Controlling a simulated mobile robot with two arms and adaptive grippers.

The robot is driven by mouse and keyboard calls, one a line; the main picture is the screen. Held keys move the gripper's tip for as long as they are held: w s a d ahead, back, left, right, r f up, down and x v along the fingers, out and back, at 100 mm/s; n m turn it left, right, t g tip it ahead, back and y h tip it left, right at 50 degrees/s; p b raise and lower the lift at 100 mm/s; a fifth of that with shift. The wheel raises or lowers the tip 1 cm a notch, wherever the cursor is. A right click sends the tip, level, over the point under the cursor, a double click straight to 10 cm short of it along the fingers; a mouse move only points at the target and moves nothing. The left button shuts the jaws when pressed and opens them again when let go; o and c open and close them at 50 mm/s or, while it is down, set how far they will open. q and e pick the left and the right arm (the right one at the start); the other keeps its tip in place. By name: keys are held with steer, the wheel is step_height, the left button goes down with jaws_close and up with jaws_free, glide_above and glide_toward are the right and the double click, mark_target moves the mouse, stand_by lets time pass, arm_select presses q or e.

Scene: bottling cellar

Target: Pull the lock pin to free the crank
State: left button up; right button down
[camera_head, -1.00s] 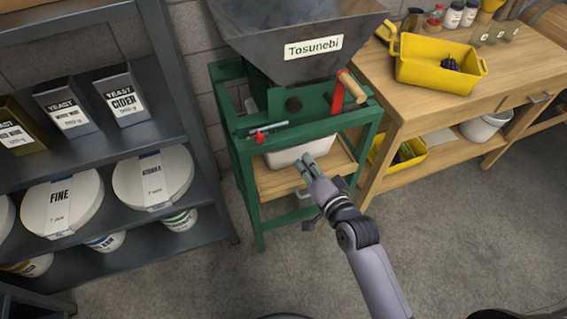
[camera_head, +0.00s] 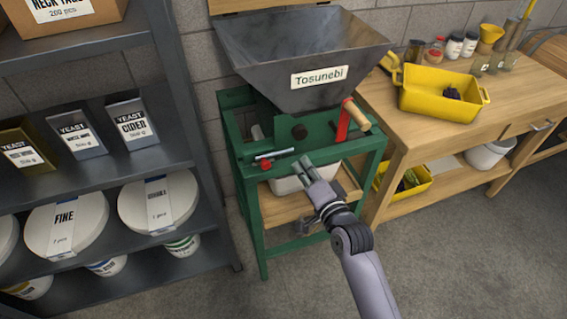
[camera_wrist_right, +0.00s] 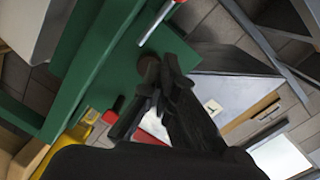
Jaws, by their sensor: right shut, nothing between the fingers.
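The lock pin (camera_head: 275,154) is a short metal rod with a red knob, lying at the left on the front of the green press frame (camera_head: 236,136). The rod also shows at the top of the wrist view (camera_wrist_right: 158,22). The crank (camera_head: 344,122) is a red arm with a wooden handle, standing up at the right of the frame. My right gripper (camera_head: 304,163) is shut and empty, in front of the frame, to the right of the pin and apart from it. Its dark fingers (camera_wrist_right: 155,88) fill the middle of the wrist view. My left gripper is out of view.
A grey hopper (camera_head: 300,50) labelled Tosunebi sits on the frame. A white tub (camera_head: 290,185) stands inside, below the pin. A shelf (camera_head: 190,120) is at the left and a wooden table (camera_head: 400,130) with a yellow tray (camera_head: 440,105) at the right. Floor in front is clear.

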steer(key=w+a, duration=0.1)
steer(key=w+a+f, duration=0.1)
steer(key=a, duration=0.1)
steer(key=w+a+f, duration=0.1)
steer(key=a, duration=0.1)
steer(key=shift+w+f+p, duration=0.1)
steer(key=shift+f+p, duration=0.05)
steer(key=shift+p, duration=0.2)
